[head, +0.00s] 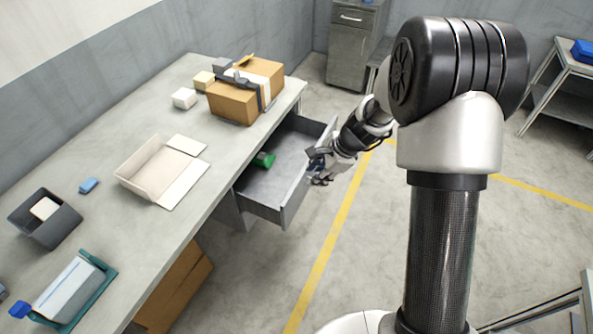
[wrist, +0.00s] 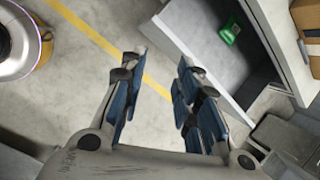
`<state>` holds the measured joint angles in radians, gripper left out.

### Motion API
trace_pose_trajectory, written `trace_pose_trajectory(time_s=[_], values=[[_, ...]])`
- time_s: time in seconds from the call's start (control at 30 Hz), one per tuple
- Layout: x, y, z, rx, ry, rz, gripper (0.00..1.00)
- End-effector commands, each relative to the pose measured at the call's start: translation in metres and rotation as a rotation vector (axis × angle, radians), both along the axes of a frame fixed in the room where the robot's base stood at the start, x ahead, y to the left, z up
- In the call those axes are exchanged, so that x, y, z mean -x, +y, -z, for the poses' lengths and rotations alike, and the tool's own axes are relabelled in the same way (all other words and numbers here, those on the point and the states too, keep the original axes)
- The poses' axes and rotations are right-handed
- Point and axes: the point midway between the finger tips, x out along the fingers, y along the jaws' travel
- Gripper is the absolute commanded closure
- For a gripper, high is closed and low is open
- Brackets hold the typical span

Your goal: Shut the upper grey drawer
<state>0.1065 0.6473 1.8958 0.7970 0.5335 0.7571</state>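The upper grey drawer (head: 282,172) is pulled out from under the long grey table, with a small green item (head: 264,160) inside near its left side. My gripper (head: 320,180) is at the drawer's front panel, on its outer side. In the wrist view, the drawer (wrist: 190,40) lies at the upper right, with the green item (wrist: 230,30) in it. My gripper (wrist: 160,75) shows two blue-padded fingers spread apart with nothing between them. The right finger is close to the drawer front; I cannot tell whether it touches.
The table top (head: 140,115) holds a cardboard box (head: 235,103), an open cream tray (head: 140,175), a dark bin (head: 40,235) and a teal-framed case (head: 75,285). A grey cabinet (head: 350,50) stands behind. The floor right of the drawer is clear, with yellow lines.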

Motion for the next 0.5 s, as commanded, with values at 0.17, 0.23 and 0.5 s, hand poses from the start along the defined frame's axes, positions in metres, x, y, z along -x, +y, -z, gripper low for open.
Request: trace_pose_trajectory(time_s=[0.17, 0.23, 0.5], values=[[-0.013, -0.012, 0.101, -0.062, 0.135, 0.285, 0.85], [-0.013, -0.016, 0.13, -0.076, 0.173, 0.37, 0.9], [-0.012, -0.021, 0.177, -0.092, 0.226, 0.503, 1.0]])
